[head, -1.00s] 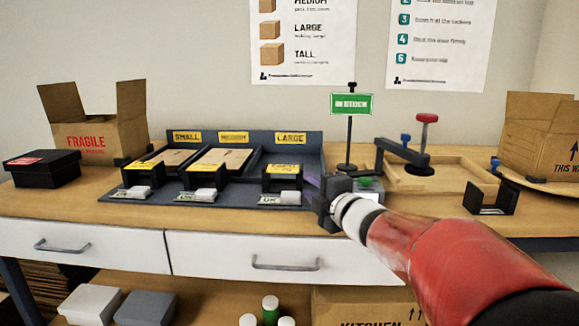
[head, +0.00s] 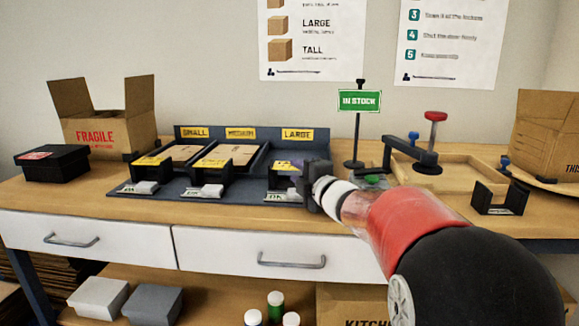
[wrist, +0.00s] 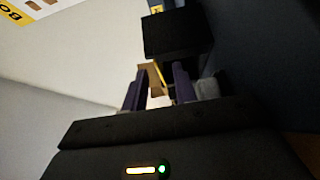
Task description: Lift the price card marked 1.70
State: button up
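Three black holders stand in a row on the dark rack (head: 222,187), each with a yellow card: a left card (head: 152,161), a middle card (head: 212,163) and a right card (head: 287,166). Their print is too small to read, so I cannot tell which says 1.70. My gripper (head: 290,168) is at the right holder, partly covering it and its card. In the wrist view its two purple fingers (wrist: 158,88) are apart. A tan piece with a thin yellow edge (wrist: 158,80) shows between or beyond them; contact is unclear.
White blocks (head: 206,190) sit before the holders. A black box (head: 50,163) is far left.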

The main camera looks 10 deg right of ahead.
grip_shut()
